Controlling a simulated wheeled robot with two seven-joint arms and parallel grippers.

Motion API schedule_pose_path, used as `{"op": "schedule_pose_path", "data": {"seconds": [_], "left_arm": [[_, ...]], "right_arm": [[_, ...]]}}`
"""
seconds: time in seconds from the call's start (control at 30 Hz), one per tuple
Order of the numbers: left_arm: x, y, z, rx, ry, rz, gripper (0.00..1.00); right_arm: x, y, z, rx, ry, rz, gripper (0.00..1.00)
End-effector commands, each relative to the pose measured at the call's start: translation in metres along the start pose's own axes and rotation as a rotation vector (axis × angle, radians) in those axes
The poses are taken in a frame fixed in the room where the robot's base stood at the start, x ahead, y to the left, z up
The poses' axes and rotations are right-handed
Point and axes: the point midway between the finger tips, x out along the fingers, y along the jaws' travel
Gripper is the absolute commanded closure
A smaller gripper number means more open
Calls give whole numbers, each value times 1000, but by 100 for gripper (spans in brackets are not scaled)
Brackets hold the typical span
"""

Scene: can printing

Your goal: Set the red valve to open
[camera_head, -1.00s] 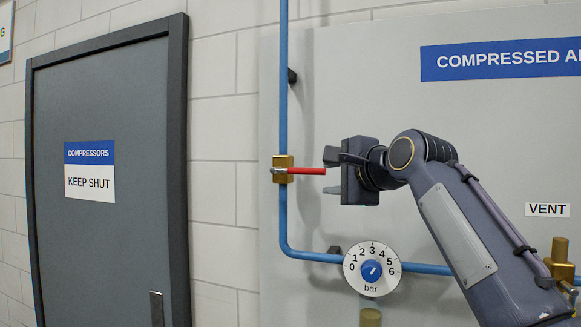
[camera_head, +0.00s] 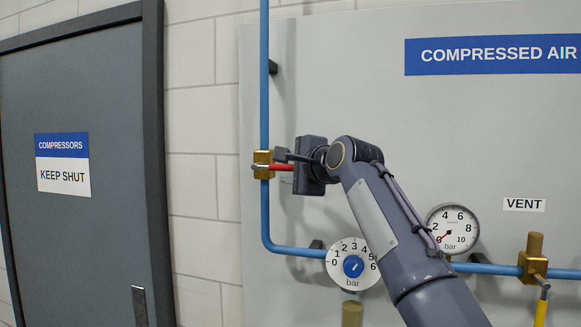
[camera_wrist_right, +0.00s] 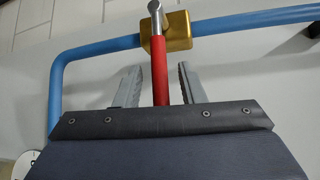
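The red valve has a brass body (camera_head: 263,170) on the vertical blue pipe. Its red handle (camera_head: 281,167) points right, crosswise to the pipe. In the right wrist view the handle (camera_wrist_right: 160,72) stands between the two fingers, with a gap on each side. My right gripper (camera_head: 284,158) is at the handle, its fingers open on either side. The fingers also show in the wrist view (camera_wrist_right: 159,84). The gripper partly hides the handle's outer end. My left gripper is not in view.
The blue pipe (camera_head: 265,90) bends right below the valve. A numbered dial (camera_head: 339,270) with a blue knob sits below my arm. A pressure gauge (camera_head: 461,224) and a brass vent valve (camera_head: 533,265) with a yellow handle are at the right. A grey door (camera_head: 85,230) stands left.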

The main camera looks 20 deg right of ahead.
Motion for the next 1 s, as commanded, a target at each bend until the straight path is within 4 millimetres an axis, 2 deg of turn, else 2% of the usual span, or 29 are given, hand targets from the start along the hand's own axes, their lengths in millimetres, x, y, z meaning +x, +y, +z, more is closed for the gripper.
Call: {"op": "schedule_pose_path", "data": {"seconds": [0.07, 0.3, 0.33, 0.63, 1.0], "left_arm": [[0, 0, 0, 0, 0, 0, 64], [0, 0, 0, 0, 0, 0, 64], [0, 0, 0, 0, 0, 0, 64], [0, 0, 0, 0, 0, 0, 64], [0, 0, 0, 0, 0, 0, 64]], "right_arm": [[0, 0, 0, 0, 0, 0, 67], [0, 0, 0, -1, 0, 0, 98], [0, 0, 0, -1, 0, 0, 100], [0, 0, 0, -4, 1, 3, 100], [0, -12, 2, -71, 20, 61, 100]]}}
